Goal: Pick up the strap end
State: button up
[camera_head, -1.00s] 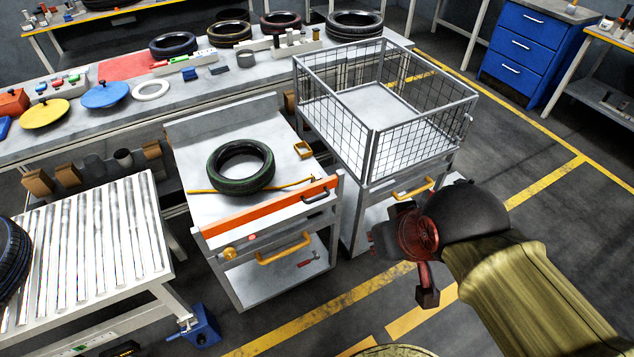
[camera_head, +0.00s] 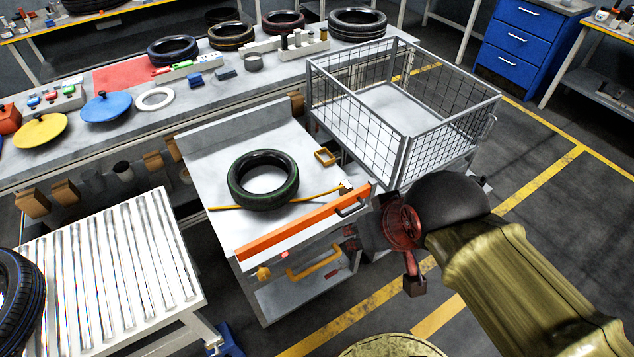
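A thin yellow strap (camera_head: 226,207) lies across the white top of the cart (camera_head: 205,165), running under the black tyre (camera_head: 263,180). Its left end lies near the top's left edge. Its right end (camera_head: 345,188) lies by the orange front bar, with a small dark and yellow piece there. My gripper (camera_head: 385,232) is at the end of my arm, to the right of the cart's front right corner and apart from the strap. The fingers are dark and mostly hidden behind the red wrist part, so I cannot see whether they are open.
An orange bar (camera_head: 300,225) with a dark handle edges the cart's front. A wire-mesh cage (camera_head: 403,150) stands close on the right. A roller conveyor (camera_head: 115,265) stands at the left. Floor is free at the right.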

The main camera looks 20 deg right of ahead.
aim_at(345, 190)
jog(key=i+j+z, duration=0.15)
jog(key=j+z, duration=0.2)
jog(key=i+j+z, duration=0.15)
jog(key=j+z, duration=0.55)
jog(key=i+l+z, duration=0.1)
jog(key=z, duration=0.25)
jog(key=i+l+z, duration=0.1)
jog(key=z, duration=0.25)
jog(key=i, duration=0.25)
jog(key=l, duration=0.05)
